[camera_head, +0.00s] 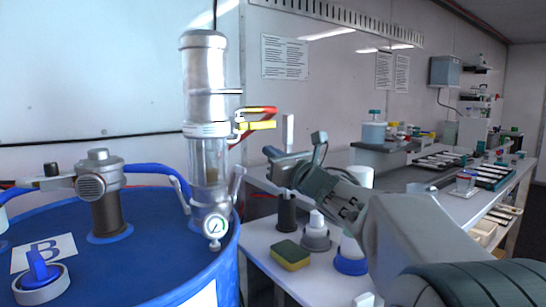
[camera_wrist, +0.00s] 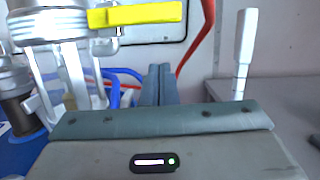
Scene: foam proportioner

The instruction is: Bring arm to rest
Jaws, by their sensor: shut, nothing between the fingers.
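My arm reaches in from the lower right of the head view, and my gripper (camera_head: 270,153) points left toward the metal proportioner cylinder (camera_head: 206,85). In the wrist view my gripper's fingers (camera_wrist: 159,80) are together and empty. The yellow valve handle (camera_head: 257,125) sits on the cylinder's side, above and left of the fingertips. In the wrist view the yellow handle (camera_wrist: 137,15) is at the upper left, with a gap between it and the fingers.
Below my arm, a bench (camera_head: 300,285) holds a yellow-green sponge (camera_head: 291,255) and several bottles. A longer bench with trays (camera_head: 440,160) runs back right.

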